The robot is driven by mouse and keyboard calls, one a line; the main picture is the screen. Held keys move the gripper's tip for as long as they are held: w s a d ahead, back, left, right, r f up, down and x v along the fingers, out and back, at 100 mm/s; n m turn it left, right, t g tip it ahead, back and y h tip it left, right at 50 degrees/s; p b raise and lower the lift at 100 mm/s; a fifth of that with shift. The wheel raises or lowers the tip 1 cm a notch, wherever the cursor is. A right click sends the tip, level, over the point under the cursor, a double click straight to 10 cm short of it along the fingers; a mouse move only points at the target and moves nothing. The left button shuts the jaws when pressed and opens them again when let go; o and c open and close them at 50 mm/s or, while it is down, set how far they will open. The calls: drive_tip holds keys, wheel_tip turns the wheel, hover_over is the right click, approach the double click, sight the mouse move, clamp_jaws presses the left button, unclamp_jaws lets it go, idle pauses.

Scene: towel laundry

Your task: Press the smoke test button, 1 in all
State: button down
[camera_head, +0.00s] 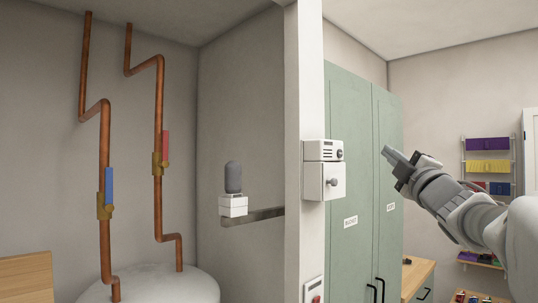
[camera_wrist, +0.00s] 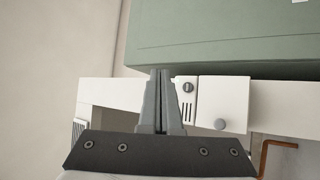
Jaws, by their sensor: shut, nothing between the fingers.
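A white box with dark slots (camera_head: 317,152) is mounted high on the white post; I take it for the smoke unit. A small round dark button (camera_head: 340,154) sits at its right side. The slotted box (camera_wrist: 186,112) and its round button (camera_wrist: 188,87) also show in the wrist view. My gripper (camera_head: 387,151) is shut and empty, right of the box and apart from it in the head view, at about the button's height. In the wrist view the closed fingers (camera_wrist: 160,75) point up, just left of the button. No contact shows.
A white box with a grey knob (camera_head: 332,182) adjoins the slotted box below. Tall green cabinets (camera_head: 362,130) stand behind. A white plate with a red part (camera_head: 314,289) is lower on the post. Copper pipes (camera_head: 104,150) and a grey cylinder (camera_head: 233,176) are left.

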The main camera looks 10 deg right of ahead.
sight(340, 153)
drive_tip(key=w+a+b, duration=0.1)
drive_tip(key=w+a, duration=0.4)
drive_tip(key=w, duration=0.2)
drive_tip(key=shift+a, duration=0.2)
drive_tip(key=shift+a+b, duration=0.1)
drive_tip(key=shift+b, duration=0.25)
idle(1.8)
drive_tip(key=shift+w+a, duration=0.15)
drive_tip(key=shift+w, duration=0.15)
drive_tip(key=shift+w+a+b, duration=0.25)
drive_tip(key=shift+w+b, duration=0.05)
drive_tip(key=shift+b, duration=0.15)
idle(0.5)
idle(0.4)
drive_tip(key=shift+s+d, duration=0.45)
drive_tip(key=shift+s, duration=0.2)
